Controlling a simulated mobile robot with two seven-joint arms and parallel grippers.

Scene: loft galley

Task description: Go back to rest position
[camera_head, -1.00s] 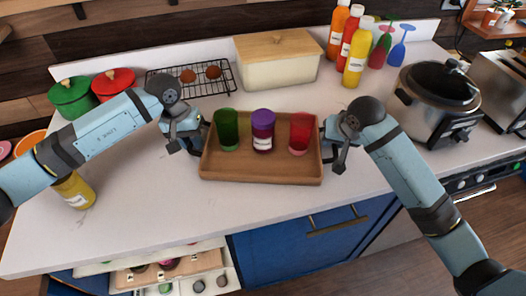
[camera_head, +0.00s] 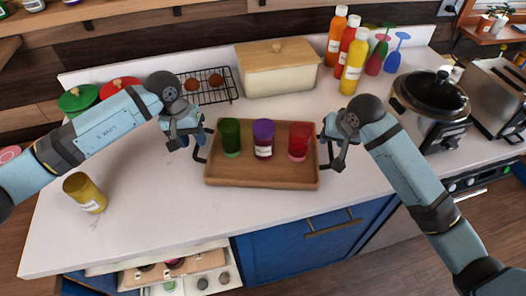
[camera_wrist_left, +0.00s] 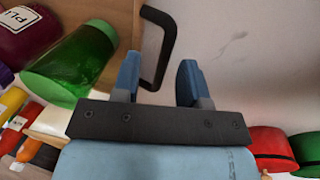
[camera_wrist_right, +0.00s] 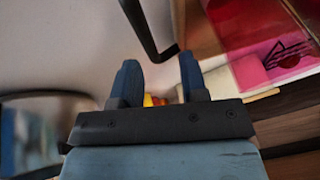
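My left gripper (camera_head: 192,142) is just left of the wooden tray (camera_head: 262,179) in the head view. In the left wrist view its fingers (camera_wrist_left: 160,82) are apart, with the tray's black handle (camera_wrist_left: 157,45) beyond them and nothing gripped. My right gripper (camera_head: 334,150) is by the tray's right side. In the right wrist view its fingers (camera_wrist_right: 158,85) are apart and empty, with the right handle (camera_wrist_right: 148,30) beyond the tips. The tray stands on the counter and holds a green cup (camera_head: 230,137), a purple labelled jar (camera_head: 263,139) and a red cup (camera_head: 298,141), all upright.
A yellow jar (camera_head: 85,193) stands at the counter's left. Behind are a wire rack (camera_head: 215,92), a cream bread box (camera_head: 277,75) and sauce bottles (camera_head: 352,68). A slow cooker (camera_head: 430,108) is right of my right arm. The front counter (camera_head: 170,220) is clear.

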